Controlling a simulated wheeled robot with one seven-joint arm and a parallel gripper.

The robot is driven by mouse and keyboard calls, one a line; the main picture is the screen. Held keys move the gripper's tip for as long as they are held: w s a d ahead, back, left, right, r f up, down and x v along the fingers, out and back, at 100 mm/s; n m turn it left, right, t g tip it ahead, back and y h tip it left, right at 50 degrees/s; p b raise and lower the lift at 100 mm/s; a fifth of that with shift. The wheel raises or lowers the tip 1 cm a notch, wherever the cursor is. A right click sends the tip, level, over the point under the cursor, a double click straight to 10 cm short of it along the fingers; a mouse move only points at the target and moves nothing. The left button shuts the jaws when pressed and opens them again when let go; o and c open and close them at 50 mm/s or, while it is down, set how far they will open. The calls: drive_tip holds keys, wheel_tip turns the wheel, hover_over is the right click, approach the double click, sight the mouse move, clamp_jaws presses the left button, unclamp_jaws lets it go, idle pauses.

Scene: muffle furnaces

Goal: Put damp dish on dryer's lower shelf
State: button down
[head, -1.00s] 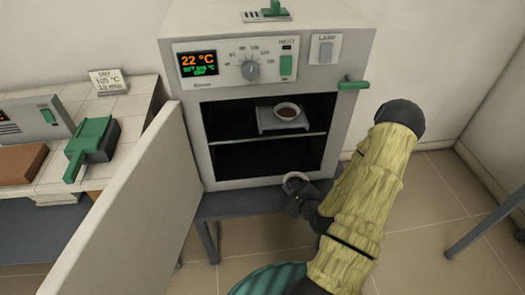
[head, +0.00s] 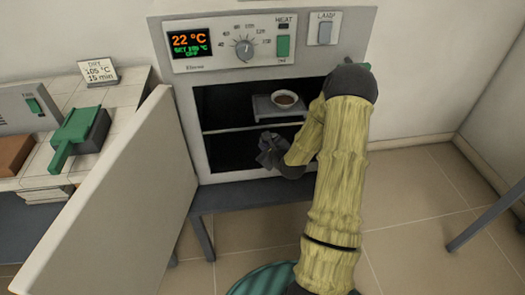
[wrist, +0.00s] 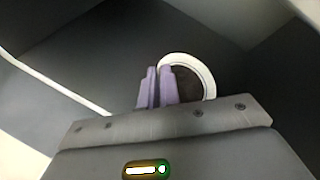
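The dryer (head: 190,130) stands open, its door (head: 110,200) swung out to the left. A shelf (head: 225,128) divides its dark chamber into an upper and a lower space. My gripper (head: 268,150) is at the lower opening, below the shelf edge. In the wrist view its two purple fingers (wrist: 156,86) are close together at the rim of a white dish (wrist: 207,75) with dark contents; they look shut on that rim. The held dish is hidden in the head view. Whether it touches the surface below cannot be told.
Another white dish (head: 285,99) with brown contents sits on a grey stand (head: 277,111) in the upper space. A side bench at left holds a sign (head: 88,72), a green-handled tool (head: 75,140) and a brown block (head: 14,154).

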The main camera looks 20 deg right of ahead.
drive_tip(key=shift+w+d, duration=0.2)
drive_tip(key=shift+w, duration=0.35)
drive_tip(key=shift+w, duration=0.45)
wheel_tip(320, 180, down, 4)
drive_tip(key=shift+s+r+b, duration=0.15)
drive_tip(key=shift+b, duration=0.35)
drive_tip(key=c, duration=1.6)
unclamp_jaws()
drive_tip(key=shift+r, duration=0.1)
drive_tip(key=p+v, duration=0.1)
drive_tip(key=v, duration=1.1)
drive_tip(key=shift+p, duration=0.3)
drive_tip(key=shift+a, duration=0.1)
